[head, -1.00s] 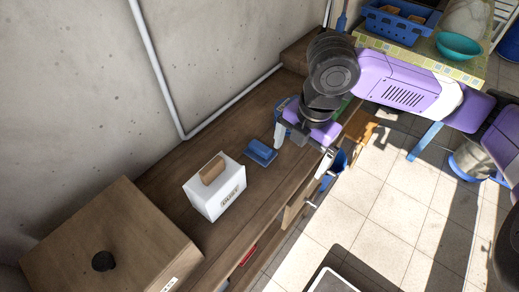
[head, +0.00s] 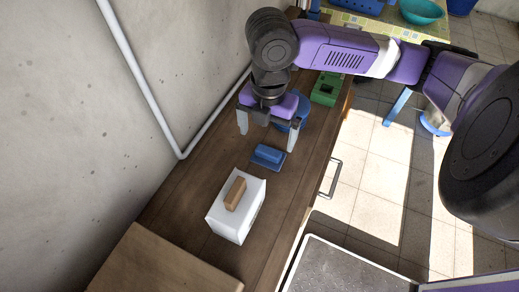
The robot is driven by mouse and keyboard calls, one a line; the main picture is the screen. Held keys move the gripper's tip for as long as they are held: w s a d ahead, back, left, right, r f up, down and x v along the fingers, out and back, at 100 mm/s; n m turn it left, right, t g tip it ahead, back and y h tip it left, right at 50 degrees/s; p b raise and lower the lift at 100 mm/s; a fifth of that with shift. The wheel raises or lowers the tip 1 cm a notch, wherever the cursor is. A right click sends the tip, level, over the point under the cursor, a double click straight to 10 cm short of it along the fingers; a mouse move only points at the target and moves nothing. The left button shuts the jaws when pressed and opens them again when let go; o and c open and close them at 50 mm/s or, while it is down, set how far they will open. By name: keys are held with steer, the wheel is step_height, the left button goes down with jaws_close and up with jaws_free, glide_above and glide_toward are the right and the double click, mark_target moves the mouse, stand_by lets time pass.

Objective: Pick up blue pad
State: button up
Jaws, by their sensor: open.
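The blue pad (head: 268,156) lies on the brown wooden counter, just behind a white box. It looks like a flat blue base with a raised blue block on top. My gripper (head: 267,140) is open above the pad, pointing down. One grey finger is to the left of the pad and the other to its right. The fingers look apart from the pad, though the exact height gap is hard to tell. Nothing is between the fingers.
The white box (head: 229,225) with a brown block (head: 235,194) on top stands close in front of the pad. A green block-like tray (head: 327,88) and a blue round container (head: 303,109) are behind. A wooden box (head: 165,265) fills the near left. The wall borders the counter's left.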

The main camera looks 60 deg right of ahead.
mark_target(269, 151)
steer(key=shift+s+a+f+p, duration=0.1)
steer(key=shift+s+f+p, duration=0.05)
steer(key=shift+f, duration=1.05)
steer(key=shift+s+f+p, duration=0.1)
steer(key=shift+f+p, duration=0.1)
steer(key=shift+f, duration=0.95)
steer(key=shift+s+a+f+p, duration=0.1)
steer(key=shift+s+f+p, duration=0.05)
steer(key=shift+f, duration=1.05)
steer(key=c, duration=1.5)
step_height(269, 151, up, 10)
steer(key=shift+r, duration=0.1)
steer(key=shift+c, duration=0.2)
steer(key=o, duration=1)
steer(key=shift+c, duration=0.2)
steer(key=c, duration=0.7)
steer(key=shift+o, duration=0.2)
steer(key=shift+d, duration=0.1)
